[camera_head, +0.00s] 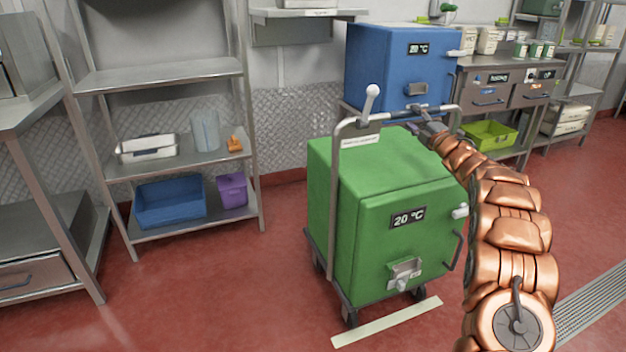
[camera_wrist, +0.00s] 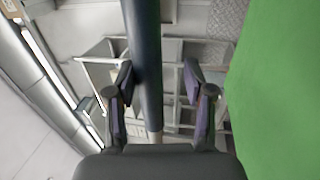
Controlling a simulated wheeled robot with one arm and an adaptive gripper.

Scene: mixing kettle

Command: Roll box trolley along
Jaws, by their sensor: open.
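The box trolley (camera_head: 348,318) is a dark wheeled frame with a raised grey handle bar (camera_head: 338,190) and a white label. It carries a green box (camera_head: 385,245) marked 20 °C, with a small tap at its lower front. My gripper (camera_head: 418,112) is at the top bar of the handle, above the green box. In the wrist view my gripper (camera_wrist: 160,82) is open. A dark bar (camera_wrist: 142,45) shows in the gap between its fingers, nearer the left finger. The green box (camera_wrist: 280,90) fills the right side there. Whether the fingers touch the bar is unclear.
A blue box (camera_head: 385,70) marked 20 °C stands behind the trolley. A steel shelf (camera_head: 160,72) stands left, a drawer counter (camera_head: 503,75) back right. A pale strip (camera_head: 388,322) lies on the floor before the trolley. Red floor is clear at front left.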

